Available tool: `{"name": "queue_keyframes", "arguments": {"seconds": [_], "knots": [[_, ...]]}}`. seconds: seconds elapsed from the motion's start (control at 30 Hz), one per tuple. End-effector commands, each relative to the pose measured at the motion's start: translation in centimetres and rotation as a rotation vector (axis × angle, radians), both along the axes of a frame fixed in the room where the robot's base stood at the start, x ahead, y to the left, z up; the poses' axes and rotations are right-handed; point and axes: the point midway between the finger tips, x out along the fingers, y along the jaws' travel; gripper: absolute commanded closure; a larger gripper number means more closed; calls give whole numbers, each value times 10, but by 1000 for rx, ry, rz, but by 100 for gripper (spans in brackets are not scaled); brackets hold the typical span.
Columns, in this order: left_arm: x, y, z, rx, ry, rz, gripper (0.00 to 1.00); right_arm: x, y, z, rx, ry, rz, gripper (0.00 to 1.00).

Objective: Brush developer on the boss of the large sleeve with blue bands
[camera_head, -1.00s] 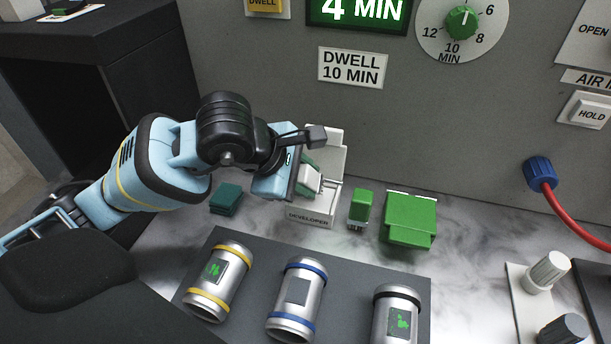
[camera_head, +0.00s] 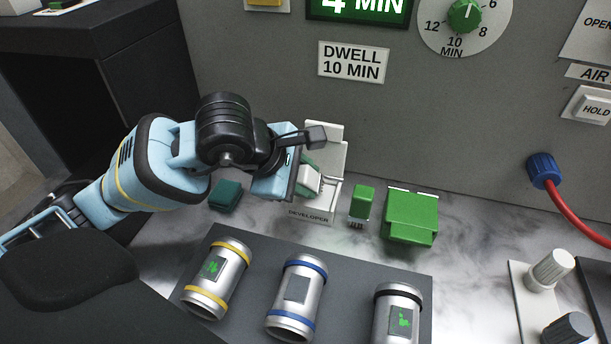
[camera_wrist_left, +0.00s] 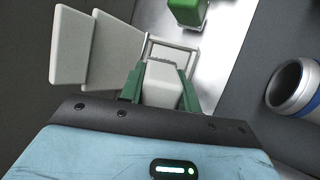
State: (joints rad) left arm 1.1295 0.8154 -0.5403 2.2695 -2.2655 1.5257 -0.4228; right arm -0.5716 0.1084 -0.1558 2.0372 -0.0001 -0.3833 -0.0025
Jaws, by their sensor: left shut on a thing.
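The sleeve with blue bands (camera_head: 305,267) lies in the middle of the dark mat, with a plain grey rectangular boss (camera_head: 296,289) facing up. Part of this sleeve shows at the right of the left wrist view (camera_wrist_left: 297,88). My left gripper (camera_head: 309,178) is at the white box labelled DEVELOPER (camera_head: 311,216), behind the sleeves. In the left wrist view its green fingers (camera_wrist_left: 162,88) are shut on a white block-shaped handle (camera_wrist_left: 163,76), at the box's wire-like frame. The handle's lower end is hidden, so I cannot tell whether it has bristles. My right gripper is out of view.
A yellow-banded sleeve (camera_head: 232,255) and a black-banded sleeve (camera_head: 398,300), both with green-marked patches, flank it on the mat (camera_head: 255,250). A green-handled brush (camera_head: 362,201), green box (camera_head: 411,216) and dark green block (camera_head: 225,195) stand behind. A grey panel wall rises beyond.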

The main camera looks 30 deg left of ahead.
Motion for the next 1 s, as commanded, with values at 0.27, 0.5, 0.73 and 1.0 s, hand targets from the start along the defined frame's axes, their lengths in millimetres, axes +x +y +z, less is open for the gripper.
{"name": "queue_keyframes", "arguments": {"seconds": [0.27, 0.5, 0.73, 1.0], "knots": [[0, 0, -1, 1, 1, 0, 90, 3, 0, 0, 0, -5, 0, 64], [0, 0, -2, 1, 2, 0, 90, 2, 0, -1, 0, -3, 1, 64], [0, 0, -3, 1, 3, 0, 90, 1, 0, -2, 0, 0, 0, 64], [-1, 0, -3, 2, 6, 0, 90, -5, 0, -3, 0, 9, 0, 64]]}}
